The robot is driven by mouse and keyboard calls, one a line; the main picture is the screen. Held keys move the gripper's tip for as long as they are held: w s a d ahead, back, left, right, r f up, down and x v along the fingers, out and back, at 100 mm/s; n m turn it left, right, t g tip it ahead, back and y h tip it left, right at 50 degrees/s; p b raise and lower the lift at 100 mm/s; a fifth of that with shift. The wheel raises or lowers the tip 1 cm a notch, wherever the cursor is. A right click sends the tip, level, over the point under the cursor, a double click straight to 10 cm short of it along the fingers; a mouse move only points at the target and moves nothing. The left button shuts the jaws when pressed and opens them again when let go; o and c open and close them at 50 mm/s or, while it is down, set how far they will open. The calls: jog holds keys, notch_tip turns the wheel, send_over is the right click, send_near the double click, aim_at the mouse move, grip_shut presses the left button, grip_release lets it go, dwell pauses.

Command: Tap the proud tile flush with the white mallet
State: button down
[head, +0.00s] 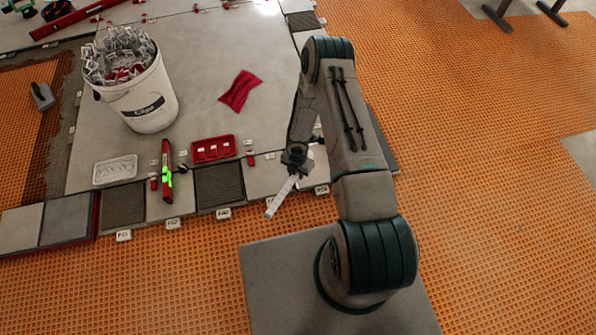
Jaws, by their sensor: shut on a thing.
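My gripper (295,163) is at the front edge of the tiled floor, right of centre, and is shut on a pale, banded bar that looks like the handle of the white mallet (280,199). The bar slants down to the left from the jaws. The mallet's head cannot be made out clearly; my arm and gripper cover much of this spot. Grey tiles lie along the front edge, with a bare tile (261,180) just left of the gripper. I cannot tell from this view which tile stands proud.
A white bucket (150,108) of clips stands on the tiles at the left. A red cloth (238,91), a red tray (213,149), a clear tray (115,170) and a red-and-green tool (167,172) lie nearby. Orange matting (470,90) at the right is mostly clear.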

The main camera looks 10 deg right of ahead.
jog(key=b, duration=0.5)
send_over(298, 187)
notch_tip(298, 187, down, 8)
jog(key=shift+a+r, duration=0.1)
notch_tip(298, 187, up, 5)
jog(key=p, duration=0.3)
jog(key=shift+f, duration=0.2)
jog(key=shift+f, duration=0.1)
notch_tip(298, 187, down, 6)
jog(key=b, duration=0.5)
jog(key=shift+r, duration=0.2)
notch_tip(298, 187, up, 6)
jog(key=p, duration=0.4)
jog(key=shift+f, duration=0.15)
